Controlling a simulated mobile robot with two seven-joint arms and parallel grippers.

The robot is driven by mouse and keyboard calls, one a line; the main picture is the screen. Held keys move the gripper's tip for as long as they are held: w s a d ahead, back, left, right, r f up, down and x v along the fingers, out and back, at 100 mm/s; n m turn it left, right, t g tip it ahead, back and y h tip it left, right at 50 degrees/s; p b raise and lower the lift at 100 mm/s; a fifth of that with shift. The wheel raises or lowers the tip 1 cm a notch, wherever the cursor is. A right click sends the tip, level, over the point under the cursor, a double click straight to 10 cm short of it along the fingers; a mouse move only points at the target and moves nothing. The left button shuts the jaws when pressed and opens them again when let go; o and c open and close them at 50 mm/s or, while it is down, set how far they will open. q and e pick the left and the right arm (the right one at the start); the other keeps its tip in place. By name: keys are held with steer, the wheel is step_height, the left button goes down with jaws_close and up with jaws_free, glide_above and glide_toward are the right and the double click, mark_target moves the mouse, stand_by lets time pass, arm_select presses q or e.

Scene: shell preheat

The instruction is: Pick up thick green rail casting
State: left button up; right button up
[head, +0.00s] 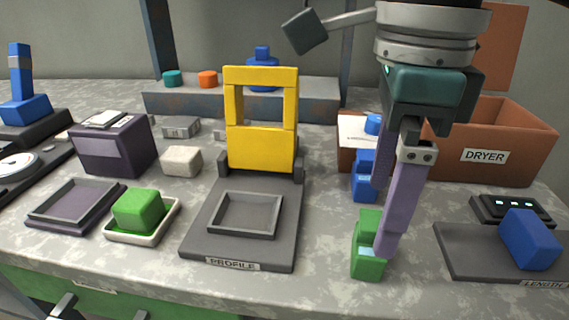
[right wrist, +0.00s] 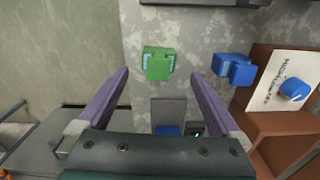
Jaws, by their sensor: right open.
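The green rail casting (head: 367,255) stands on the grey speckled bench in front of my right arm, right of the profile fixture. It has a stepped shape with a pale face. My right gripper (head: 384,220) is open, its purple fingers pointing down beside and partly in front of the casting. In the right wrist view the green casting (right wrist: 157,64) lies between the two spread fingertips, and I see no clear contact. My left gripper is not in view.
A blue casting (head: 363,188) stands just behind the green one. The profile fixture (head: 200,245) with its yellow frame (head: 260,150) is to the left. A green block (head: 137,210) sits in a white dish. The dryer box (head: 520,135) and length gauge (head: 470,262) are at right.

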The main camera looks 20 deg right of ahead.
mark_target(377, 220)
step_height(377, 220, down, 5)
steer(key=shift+a+f+b, duration=0.1)
steer(key=shift+a+b, duration=0.05)
steer(key=shift+b, duration=0.15)
jaws_close()
stand_by(0.7)
